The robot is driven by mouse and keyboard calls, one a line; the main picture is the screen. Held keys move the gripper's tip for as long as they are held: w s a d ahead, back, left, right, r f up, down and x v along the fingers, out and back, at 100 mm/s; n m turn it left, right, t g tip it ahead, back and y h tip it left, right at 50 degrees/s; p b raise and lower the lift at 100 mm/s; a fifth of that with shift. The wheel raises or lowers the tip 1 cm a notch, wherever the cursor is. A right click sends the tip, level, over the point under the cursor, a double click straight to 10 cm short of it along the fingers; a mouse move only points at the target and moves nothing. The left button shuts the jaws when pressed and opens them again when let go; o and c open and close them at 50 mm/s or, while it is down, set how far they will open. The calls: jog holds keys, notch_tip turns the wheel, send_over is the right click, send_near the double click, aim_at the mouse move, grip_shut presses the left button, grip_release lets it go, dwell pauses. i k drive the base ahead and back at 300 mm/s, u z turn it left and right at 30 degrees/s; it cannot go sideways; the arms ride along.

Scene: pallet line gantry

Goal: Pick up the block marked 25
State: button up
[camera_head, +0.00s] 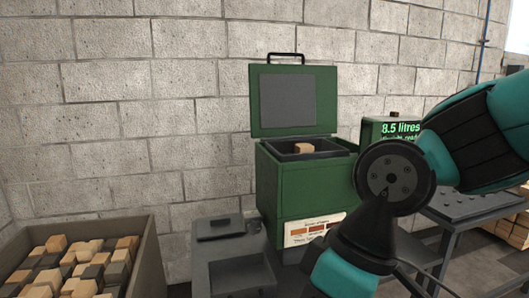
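A light brown wooden block (303,148) sits in the dark recessed top of a green box (312,190) whose lid (291,100) stands open. No number can be read on it. Many light and dark blocks (75,270) lie heaped in a crate at the lower left, and no marking is readable on them either. I cannot tell which block is marked 25. My arm crosses the right side, in front of part of the green box. My gripper is out of view.
The crate (148,262) has raised grey-brown walls. A grey unit (235,262) with a recess stands left of the green box. A green display (402,128) reads "8.5 litres", with a small brown object on top. A dark table (470,205) stands at the right.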

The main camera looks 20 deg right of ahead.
aim_at(302, 148)
jog(key=u, duration=0.15)
jog(key=i, duration=0.7)
jog(key=z, duration=0.6)
jog(key=i, duration=1)
jog(key=z, duration=0.2)
